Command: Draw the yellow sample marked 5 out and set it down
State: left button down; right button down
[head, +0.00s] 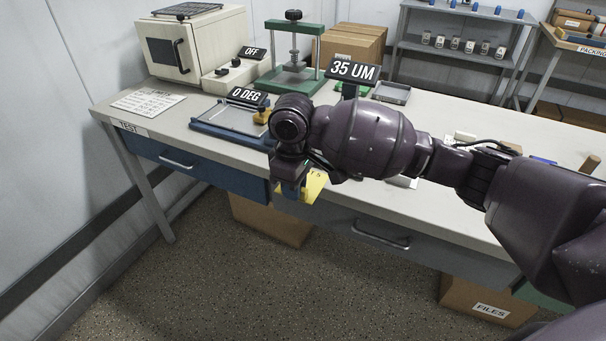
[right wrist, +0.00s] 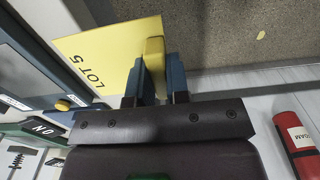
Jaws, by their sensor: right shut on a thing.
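The yellow sample (head: 315,184) is a thin card with a thicker yellow tab. In the right wrist view its face (right wrist: 105,55) reads "LOT 5". My right gripper (right wrist: 155,80) is shut on the tab, with one blue finger on either side. In the head view my right gripper (head: 289,188) hangs at the table's front edge, and my wrist and forearm hide part of the sample. The card looks clear of the tabletop, though its far edge is partly hidden. My left gripper is not in view.
The blue-framed tester (head: 218,128) with a "0 DEG" sign (head: 248,96) stands behind and left of my gripper. A green press (head: 293,75) and an oven (head: 190,45) stand farther back. A paper sheet (head: 148,102) lies at the left. My arm covers much of the table's middle.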

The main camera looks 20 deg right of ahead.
aim_at(309, 174)
jog(key=shift+w+d+f, duration=0.15)
jog(key=shift+w+d, duration=0.55)
jog(key=shift+d, duration=0.1)
jog(key=shift+w+d+f, duration=0.2)
jog(key=shift+w+d, duration=1)
jog(key=shift+d, duration=0.15)
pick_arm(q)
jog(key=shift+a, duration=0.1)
pick_arm(e)
jog(key=shift+w+d, duration=0.5)
jog(key=shift+d, duration=0.15)
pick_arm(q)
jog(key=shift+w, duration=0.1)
